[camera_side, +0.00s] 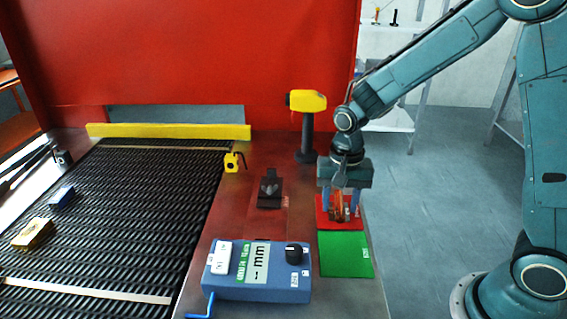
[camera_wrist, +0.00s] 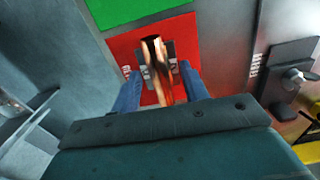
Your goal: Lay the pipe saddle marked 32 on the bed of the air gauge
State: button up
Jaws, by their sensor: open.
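A copper-coloured pipe saddle (camera_wrist: 152,55) with a grey, marked base stands on a red pad (camera_wrist: 185,32); I cannot read its number. My gripper (camera_wrist: 160,86) is open, pointing down, with its blue fingers apart on either side of the saddle. In the side view my gripper (camera_side: 341,201) is low over the red pad (camera_side: 323,222) and partly hides the saddle (camera_side: 337,213). The blue air gauge (camera_side: 255,291) has an "mm" display and a black knob. A dark block with a notch (camera_side: 269,190), seemingly the bed, stands behind it, empty.
A green pad (camera_side: 345,255) lies in front of the red one. A yellow-headed post (camera_side: 307,100) stands behind. A small yellow device (camera_side: 232,161) sits by the belt.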

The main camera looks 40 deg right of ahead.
aim_at(340, 202)
jog(key=c, duration=0.7)
jog(key=shift+r, duration=0.1)
notch_tip(340, 202, up, 20)
jog(key=shift+r, duration=0.2)
dwell(0.3)
dwell(0.4)
